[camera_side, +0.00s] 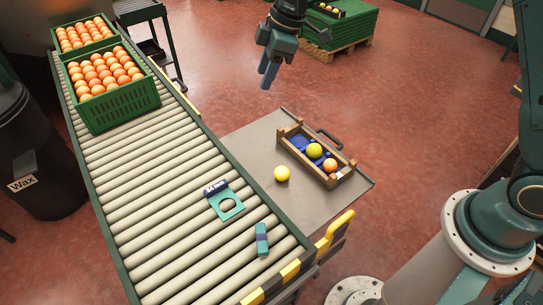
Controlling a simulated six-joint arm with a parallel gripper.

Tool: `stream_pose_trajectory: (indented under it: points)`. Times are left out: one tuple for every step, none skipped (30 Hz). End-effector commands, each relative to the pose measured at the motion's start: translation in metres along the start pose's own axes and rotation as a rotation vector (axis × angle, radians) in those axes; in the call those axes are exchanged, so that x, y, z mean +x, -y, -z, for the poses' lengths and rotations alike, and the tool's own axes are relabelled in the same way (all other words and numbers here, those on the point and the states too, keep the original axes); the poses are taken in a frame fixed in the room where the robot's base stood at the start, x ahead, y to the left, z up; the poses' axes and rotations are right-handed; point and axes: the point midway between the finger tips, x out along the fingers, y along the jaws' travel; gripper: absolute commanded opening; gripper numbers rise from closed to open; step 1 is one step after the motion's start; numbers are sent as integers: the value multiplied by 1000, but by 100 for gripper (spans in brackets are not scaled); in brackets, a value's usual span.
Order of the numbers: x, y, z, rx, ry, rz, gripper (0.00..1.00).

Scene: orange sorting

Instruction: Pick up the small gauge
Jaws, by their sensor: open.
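A flat teal gauge (231,214) with a round hole and a dark label, which seems to read 54 mm, lies on the roller conveyor near its right edge. A smaller, narrow teal piece (262,247) with a dark band sits on the rollers to its lower right; I cannot tell whether it is a second gauge seen edge-on. My gripper (268,76) hangs high at the top centre, above and far from both pieces. It is open and empty, with its fingers pointing down.
Two green crates (126,117) of oranges stand at the conveyor's far end. On a grey cart (240,143) right of the conveyor are a wooden crate (298,158) with fruit and a loose yellow fruit (281,173). The rollers between the crates and gauge are clear.

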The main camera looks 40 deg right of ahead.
Motion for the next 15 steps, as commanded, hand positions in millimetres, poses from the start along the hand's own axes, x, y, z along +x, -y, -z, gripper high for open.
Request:
stream_pose_trajectory:
  points:
    - [15,-3,4,-24,2,15,44]
    - [23,-5,6,-41,1,23,44]
    - [34,-6,8,-62,-1,34,44]
    - [42,-8,11,-79,-3,41,44]
    - [50,-9,12,-95,-5,48,44]
    - [60,-10,15,-117,-7,57,44]
    - [69,-11,17,-133,-8,66,44]
    - [77,-12,18,-149,-10,73,44]
    - [88,-12,20,-172,-13,84,44]
    - [97,-13,22,-187,-14,91,44]
    - [106,-13,22,-203,-16,99,44]
    - [117,-13,24,-224,-19,110,44]
    - [126,-13,25,-240,-22,117,44]
    - [134,-13,26,-256,-25,124,44]
    - [146,-12,27,-276,-28,133,44]
